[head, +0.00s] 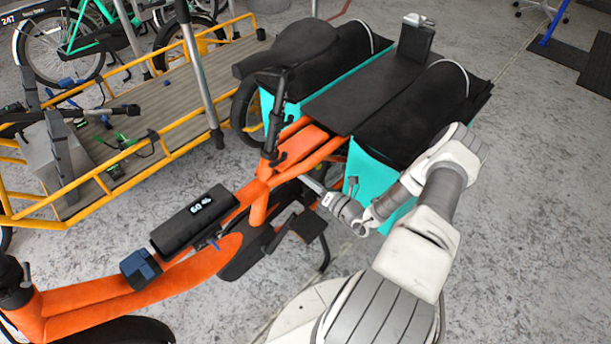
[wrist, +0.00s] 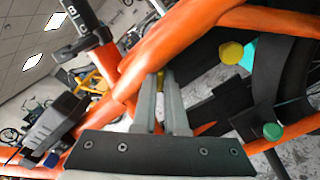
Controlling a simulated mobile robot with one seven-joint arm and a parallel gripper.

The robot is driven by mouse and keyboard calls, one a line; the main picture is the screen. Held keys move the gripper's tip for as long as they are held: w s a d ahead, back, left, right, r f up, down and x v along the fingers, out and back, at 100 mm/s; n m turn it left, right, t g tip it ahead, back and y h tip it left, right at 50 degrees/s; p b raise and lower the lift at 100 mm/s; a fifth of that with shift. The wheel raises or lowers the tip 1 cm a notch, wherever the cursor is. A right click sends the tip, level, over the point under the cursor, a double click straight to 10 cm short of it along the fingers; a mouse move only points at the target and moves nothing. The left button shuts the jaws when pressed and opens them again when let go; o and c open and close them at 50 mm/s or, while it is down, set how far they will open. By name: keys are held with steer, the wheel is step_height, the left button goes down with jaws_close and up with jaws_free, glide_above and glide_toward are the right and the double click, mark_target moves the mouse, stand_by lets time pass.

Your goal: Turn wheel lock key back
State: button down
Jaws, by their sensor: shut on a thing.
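The orange cargo bike (head: 185,288) stands in front of me. My gripper (head: 307,182) reaches in from the right, beside its rear frame and in front of the turquoise side panel. In the wrist view my gripper (wrist: 162,78) points in under an orange frame tube (wrist: 185,38), its two grey fingers close together. It is shut on a small yellow piece (wrist: 161,82), likely the wheel lock key; only a sliver of it shows between the fingertips. The lock body and the way the key is turned are hidden.
A yellow knob (wrist: 231,53) and a green knob (wrist: 272,131) sit right of my fingers. Black bags (head: 405,110) and turquoise panels (head: 367,178) flank the rear rack. A yellow-railed cargo bike (head: 160,88) stands left.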

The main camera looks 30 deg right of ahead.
steer(key=n+p, duration=0.2)
steer(key=n, duration=0.6)
steer(key=shift+n+p, duration=0.3)
steer(key=shift+n, duration=0.1)
steer(key=shift+s, duration=0.1)
steer(key=c, duration=1)
jaws_free()
steer(key=shift+o, duration=0.2)
steer(key=p+v, duration=0.2)
steer(key=v, duration=1.5)
steer(key=shift+s+p, duration=0.15)
steer(key=shift+p, duration=0.15)
steer(key=shift+d, duration=0.1)
